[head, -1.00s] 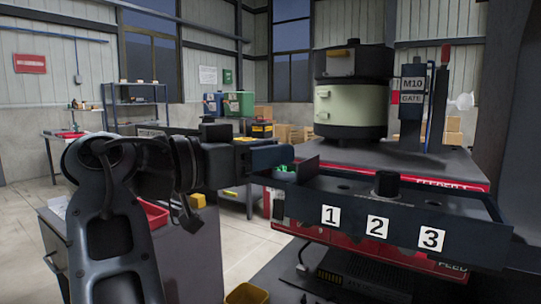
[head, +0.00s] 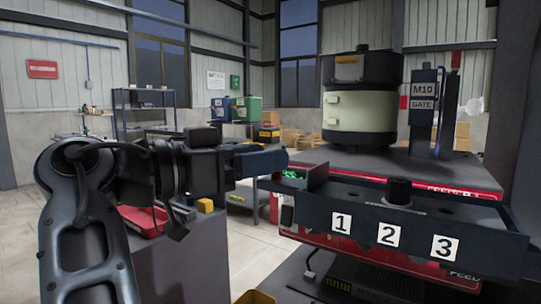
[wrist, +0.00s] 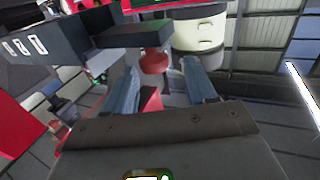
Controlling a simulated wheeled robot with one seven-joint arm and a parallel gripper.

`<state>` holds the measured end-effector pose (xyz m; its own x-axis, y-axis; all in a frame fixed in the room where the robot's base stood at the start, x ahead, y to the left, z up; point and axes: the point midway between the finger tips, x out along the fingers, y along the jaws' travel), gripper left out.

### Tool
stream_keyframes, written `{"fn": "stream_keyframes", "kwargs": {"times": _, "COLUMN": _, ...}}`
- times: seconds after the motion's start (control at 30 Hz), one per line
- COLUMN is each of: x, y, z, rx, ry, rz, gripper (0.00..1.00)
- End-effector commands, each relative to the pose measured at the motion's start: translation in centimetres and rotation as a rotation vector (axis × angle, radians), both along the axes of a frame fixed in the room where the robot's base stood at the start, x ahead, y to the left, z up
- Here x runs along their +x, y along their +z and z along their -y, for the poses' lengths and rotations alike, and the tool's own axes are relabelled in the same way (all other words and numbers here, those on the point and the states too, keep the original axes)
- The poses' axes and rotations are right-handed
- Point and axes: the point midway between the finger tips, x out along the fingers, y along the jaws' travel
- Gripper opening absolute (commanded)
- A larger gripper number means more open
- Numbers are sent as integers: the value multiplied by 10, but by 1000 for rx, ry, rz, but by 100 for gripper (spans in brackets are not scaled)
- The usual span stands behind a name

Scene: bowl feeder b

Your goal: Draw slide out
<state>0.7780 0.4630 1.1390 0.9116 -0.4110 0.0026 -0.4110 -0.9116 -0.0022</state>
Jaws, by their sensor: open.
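The feeder's dark front tray (head: 300,212), labelled 1, 2 and 3, stands on the right in the head view. It also shows at the upper left of the wrist view (wrist: 75,45). My gripper (head: 286,157) is left of the tray in the head view. In the wrist view my gripper (wrist: 159,74) has its two fingers apart, with nothing clearly held. A red knob (wrist: 153,62) shows between the fingertips, next to a dark bar (wrist: 138,34). I cannot tell whether the fingers touch it. I cannot tell which part is the slide.
The pale green feeder bowl (head: 357,110) and the M10 gate post (head: 424,108) stand behind the tray. Open floor shows between bench and feeder.

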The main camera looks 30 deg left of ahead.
Motion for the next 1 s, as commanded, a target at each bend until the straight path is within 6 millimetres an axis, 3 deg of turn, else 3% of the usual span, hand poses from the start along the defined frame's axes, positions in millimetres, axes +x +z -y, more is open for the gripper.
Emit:
{"fn": "stream_keyframes", "kwargs": {"times": 0.1, "x": -20, "y": 0, "z": -10, "rx": 0, "ry": 3, "rz": 2, "gripper": 56}}
{"fn": "stream_keyframes", "kwargs": {"times": 0.33, "x": -43, "y": 1, "z": -21, "rx": 0, "ry": 3, "rz": 2, "gripper": 56}}
{"fn": "stream_keyframes", "kwargs": {"times": 1.0, "x": -47, "y": 1, "z": -22, "rx": 0, "ry": 2, "rz": 2, "gripper": 56}}
